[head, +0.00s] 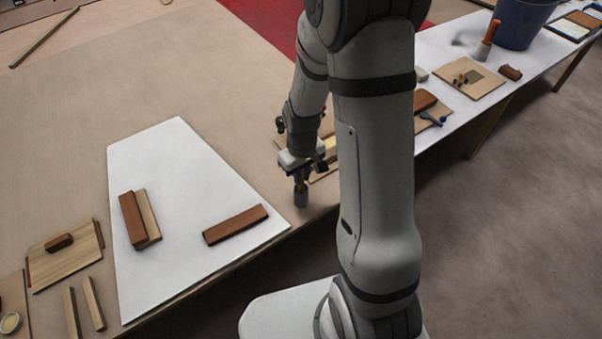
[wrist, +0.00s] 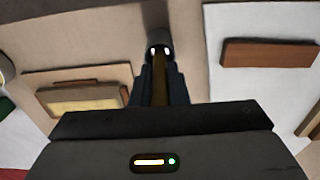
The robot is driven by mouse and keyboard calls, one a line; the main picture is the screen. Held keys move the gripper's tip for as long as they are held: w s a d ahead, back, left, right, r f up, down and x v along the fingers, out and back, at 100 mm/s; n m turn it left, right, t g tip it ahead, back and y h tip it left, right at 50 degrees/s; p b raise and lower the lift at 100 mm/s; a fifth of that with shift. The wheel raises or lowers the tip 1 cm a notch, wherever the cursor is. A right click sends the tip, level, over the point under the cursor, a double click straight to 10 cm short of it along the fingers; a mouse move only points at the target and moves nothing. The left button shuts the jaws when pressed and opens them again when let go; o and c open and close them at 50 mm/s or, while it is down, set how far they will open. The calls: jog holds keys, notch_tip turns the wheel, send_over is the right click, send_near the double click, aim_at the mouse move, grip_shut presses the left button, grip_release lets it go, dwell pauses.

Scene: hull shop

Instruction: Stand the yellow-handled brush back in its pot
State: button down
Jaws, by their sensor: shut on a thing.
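My gripper (head: 302,170) points down over the near edge of the brown table. It is shut on the yellow-handled brush (wrist: 160,85), whose handle runs between the two fingers in the wrist view. A small grey cylinder, seemingly the pot (head: 300,198), is directly below the fingers; a grey round shape also shows at the handle's far end in the wrist view (wrist: 159,45). The brush's lower end is hidden, and I cannot tell whether it is inside the pot or just above it.
A white board (head: 175,240) with brown blocks (head: 236,225) lies to the left. Wooden pieces lie just behind my gripper, partly hidden by my arm. A dark blue bucket (head: 522,22) and an orange-handled tool (head: 489,38) stand at the far right. The table edge is close.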

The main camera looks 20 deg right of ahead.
jog(key=shift+f, duration=0.25)
jog(key=c, duration=1.4)
grip_release()
jog(key=shift+r, duration=0.1)
notch_tip(320, 180, up, 12)
jog(key=shift+r, duration=0.1)
jog(key=s+r+m+t, duration=0.3)
jog(key=s+r, duration=0.7)
jog(key=s, duration=0.4)
jog(key=shift+m, duration=0.3)
jog(key=shift+a+r, duration=0.1)
